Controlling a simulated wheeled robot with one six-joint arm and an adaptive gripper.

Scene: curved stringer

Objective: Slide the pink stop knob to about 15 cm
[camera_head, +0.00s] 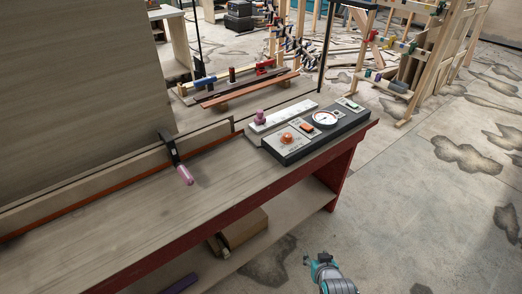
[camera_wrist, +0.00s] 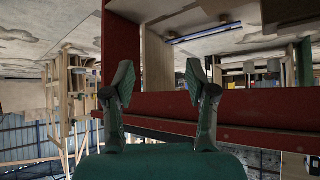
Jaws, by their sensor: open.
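A pink knob (camera_head: 260,117) stands upright near the left end of a pale strip with small marks (camera_head: 290,113), along the back of the dark control box on the bench. The marks are too small to read. My gripper (camera_head: 322,258) is low at the bottom of the head view, in front of the bench and well apart from the knob. In the wrist view, my gripper (camera_wrist: 159,78) is open and empty, its two fingers spread. The knob does not show in the wrist view.
The box also carries an orange button (camera_head: 287,138), a round dial (camera_head: 325,118) and small switches. The bench's red front edge (camera_head: 250,197) lies between my gripper and the box. Floor at right is open.

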